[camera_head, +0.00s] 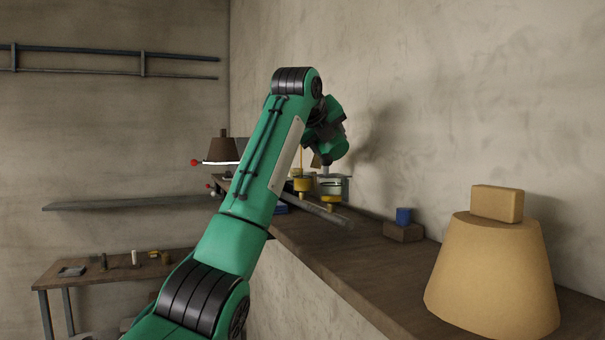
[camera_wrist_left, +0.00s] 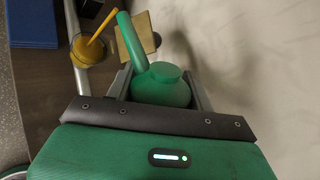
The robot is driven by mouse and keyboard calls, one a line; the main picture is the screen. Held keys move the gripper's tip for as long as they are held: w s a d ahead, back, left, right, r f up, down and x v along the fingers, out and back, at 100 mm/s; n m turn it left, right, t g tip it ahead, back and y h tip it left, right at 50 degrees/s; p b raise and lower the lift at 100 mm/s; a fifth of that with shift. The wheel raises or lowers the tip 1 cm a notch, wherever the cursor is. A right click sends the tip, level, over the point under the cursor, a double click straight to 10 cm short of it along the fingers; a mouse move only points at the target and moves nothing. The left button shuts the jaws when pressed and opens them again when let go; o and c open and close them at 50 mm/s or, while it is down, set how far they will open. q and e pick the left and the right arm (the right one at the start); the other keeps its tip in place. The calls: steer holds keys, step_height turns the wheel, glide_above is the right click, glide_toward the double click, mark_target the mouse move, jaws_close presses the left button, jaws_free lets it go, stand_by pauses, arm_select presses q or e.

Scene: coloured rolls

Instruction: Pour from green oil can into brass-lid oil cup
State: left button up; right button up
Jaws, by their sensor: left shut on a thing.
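The green oil can (camera_wrist_left: 160,88) sits between the two fingers of my left gripper (camera_wrist_left: 160,76), which is shut on it. Its spout points up and left in the left wrist view. A thin yellow line, which looks like oil, runs from the spout tip to a round yellow cup (camera_wrist_left: 86,54). In the head view the same line drops into the yellow cup (camera_head: 302,184) on the ledge. A flat brass-coloured plate (camera_wrist_left: 148,36) is beside the spout; I cannot tell whether it is the cup's lid. My right gripper is not in view.
A clear cup with a grey top (camera_head: 334,187) stands right of the yellow cup. A grey bar (camera_head: 325,213) lies in front of both.

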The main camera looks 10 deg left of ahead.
arm_select(q)
steer(key=shift+r+m, duration=0.3)
steer(key=shift+r, duration=0.25)
steer(key=shift+s+d+m+t+y, duration=0.15)
steer(key=shift+m+t+y, duration=0.3)
steer(key=shift+t, duration=0.35)
steer(key=shift+s+d+r+m+t+y, duration=0.2)
steer(key=shift+s+d+m+t+y, duration=0.1)
steer(key=shift+d+m, duration=0.1)
steer(key=shift+s+d+r+m+t, duration=0.45)
steer(key=shift+d+r+m+t, duration=0.05)
steer(key=shift+r+m+t, duration=0.2)
steer(key=shift+s+d+f+m+t+y, duration=0.1)
steer(key=shift+s+d+m+t+y, duration=0.25)
steer(key=shift+m+t, duration=0.2)
steer(key=shift+d+r+m+t, duration=0.2)
steer(key=shift+r+m+t, duration=0.3)
steer(key=shift+m, duration=0.1)
steer(key=shift+s+d+r, duration=0.15)
steer(key=shift+s, duration=0.05)
